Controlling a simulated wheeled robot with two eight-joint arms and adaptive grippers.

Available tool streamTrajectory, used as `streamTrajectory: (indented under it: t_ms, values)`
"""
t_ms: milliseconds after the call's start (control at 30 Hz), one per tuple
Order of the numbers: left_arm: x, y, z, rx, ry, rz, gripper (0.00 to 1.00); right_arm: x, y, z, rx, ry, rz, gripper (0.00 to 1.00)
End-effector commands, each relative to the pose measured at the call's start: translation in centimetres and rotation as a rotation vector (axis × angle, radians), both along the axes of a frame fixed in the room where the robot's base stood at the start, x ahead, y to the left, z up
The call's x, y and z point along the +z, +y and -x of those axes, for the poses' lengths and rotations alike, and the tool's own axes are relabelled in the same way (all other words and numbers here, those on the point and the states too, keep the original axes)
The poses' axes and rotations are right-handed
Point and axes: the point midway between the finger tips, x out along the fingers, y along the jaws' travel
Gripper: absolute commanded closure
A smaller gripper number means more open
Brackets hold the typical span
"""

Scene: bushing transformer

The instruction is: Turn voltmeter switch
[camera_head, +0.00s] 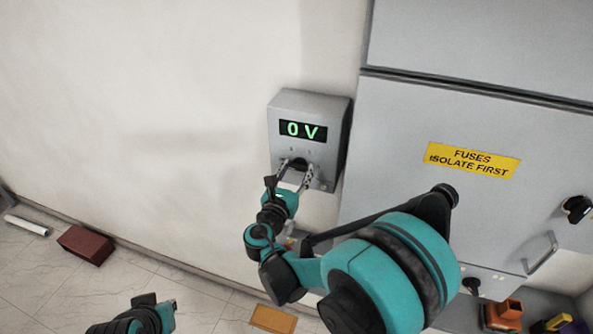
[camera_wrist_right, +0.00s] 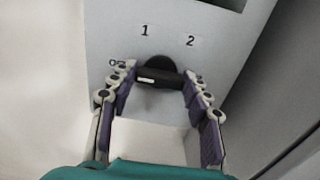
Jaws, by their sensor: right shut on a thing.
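The voltmeter (camera_head: 337,117) is a grey box on the wall, and its display (camera_head: 303,130) reads "0 V" in green. Its black switch knob (camera_wrist_right: 157,76) sits below the display, with a white mark at its left end. The labels "1" and "2" stand above the knob, and a third label at the left is partly covered by a finger. My right gripper (camera_wrist_right: 157,84) is shut on the knob, one finger on each side; it also shows in the head view (camera_head: 299,170). My left gripper (camera_head: 160,308) is low at the left, away from the voltmeter; its jaws are unclear.
A grey cabinet (camera_head: 400,130) with a yellow "FUSES ISOLATE FIRST" label (camera_head: 473,160) stands to the right. A dark red block (camera_head: 86,245), a white tube (camera_head: 27,226) and a yellow-orange block (camera_head: 273,319) lie on the floor. The wall left of the voltmeter is clear.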

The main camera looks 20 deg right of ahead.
Motion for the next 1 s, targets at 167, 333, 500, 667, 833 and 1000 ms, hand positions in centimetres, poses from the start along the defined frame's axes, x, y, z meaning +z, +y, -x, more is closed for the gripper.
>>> streamTrajectory:
  t_ms: [167, 333, 500, 667, 833, 1000]
  values:
    - [-0.3, 0.0, 0.0, 0.000, 0.000, 0.000, 1.00, 0.0, 0.0, 0.0, 0.001, -0.018, -0.025, 0.81]
    - [-0.8, 0.0, 0.0, 0.000, 0.000, 0.000, 1.00, -0.1, 0.0, 0.0, 0.001, -0.065, -0.093, 0.81]
    - [-1.6, 0.0, 0.0, 0.000, 0.000, 0.000, 1.00, -0.1, 0.0, 0.0, 0.001, -0.140, -0.204, 0.81]
    - [-2.4, 0.0, 0.0, 0.000, 0.000, 0.000, 1.00, -0.1, 0.0, 0.0, 0.001, -0.225, -0.329, 0.81]
    - [-3.1, 0.0, 0.0, 0.000, 0.000, 0.000, 1.00, -0.1, 0.0, 0.1, 0.000, -0.315, -0.463, 0.81]
    - [-3.7, 0.0, 0.0, 0.000, 0.000, 0.000, 1.00, -0.1, -0.1, 0.1, 0.000, -0.405, -0.596, 0.81]
